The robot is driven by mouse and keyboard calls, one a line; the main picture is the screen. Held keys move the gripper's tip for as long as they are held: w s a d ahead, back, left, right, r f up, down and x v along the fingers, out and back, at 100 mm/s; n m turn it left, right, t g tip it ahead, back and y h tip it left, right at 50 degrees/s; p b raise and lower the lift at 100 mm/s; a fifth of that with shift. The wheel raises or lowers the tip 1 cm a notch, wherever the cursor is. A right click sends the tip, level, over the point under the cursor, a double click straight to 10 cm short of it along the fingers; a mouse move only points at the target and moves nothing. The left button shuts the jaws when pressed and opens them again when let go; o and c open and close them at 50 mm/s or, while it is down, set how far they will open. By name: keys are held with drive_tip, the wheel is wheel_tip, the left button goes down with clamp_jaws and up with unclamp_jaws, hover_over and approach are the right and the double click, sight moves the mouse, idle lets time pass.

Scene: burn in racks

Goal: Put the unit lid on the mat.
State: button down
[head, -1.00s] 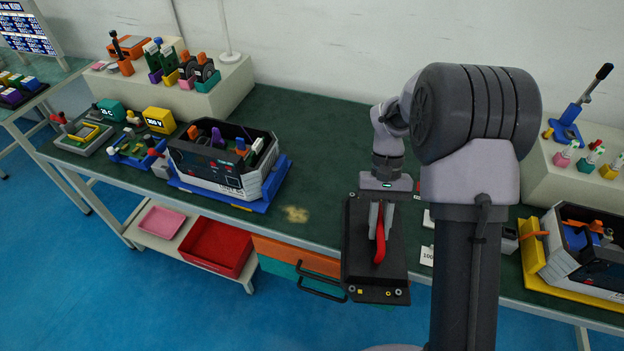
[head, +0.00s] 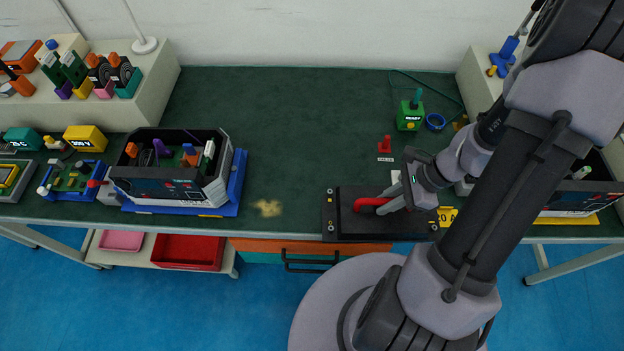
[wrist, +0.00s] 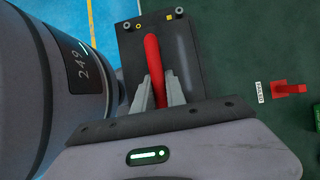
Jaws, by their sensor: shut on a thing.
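The unit lid (head: 345,226) is a flat black plate with a red handle and small fasteners at its corners. It lies level at the front edge of the green mat (head: 290,120) that covers the bench top. I cannot tell whether it touches the mat. My gripper (head: 386,205) is shut on the red handle from the right in the head view. The wrist view shows both fingers (wrist: 157,92) around the handle, with the lid (wrist: 185,55) beyond them. My arm hides part of the lid's right side.
An open unit on a blue base (head: 228,190) stands left of the lid. Another open unit (head: 600,185) is at right. The middle of the mat is clear.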

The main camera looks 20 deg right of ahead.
drive_tip(key=w+a+f+b, duration=0.1)
drive_tip(key=w+a, duration=0.2)
drive_tip(key=a, duration=0.1)
drive_tip(key=w+a+f+b, duration=0.2)
drive_tip(key=w+a, duration=0.1)
drive_tip(key=a, duration=0.1)
drive_tip(key=w+a+f+b, duration=0.2)
drive_tip(key=w+a, duration=0.1)
drive_tip(key=a, duration=0.1)
drive_tip(key=shift+w+a+f, duration=0.2)
drive_tip(key=shift+w, duration=0.2)
drive_tip(key=shift+r, duration=0.2)
drive_tip(key=shift+f, duration=0.15)
drive_tip(key=c, duration=1.4)
unclamp_jaws()
drive_tip(key=shift+o, duration=0.2)
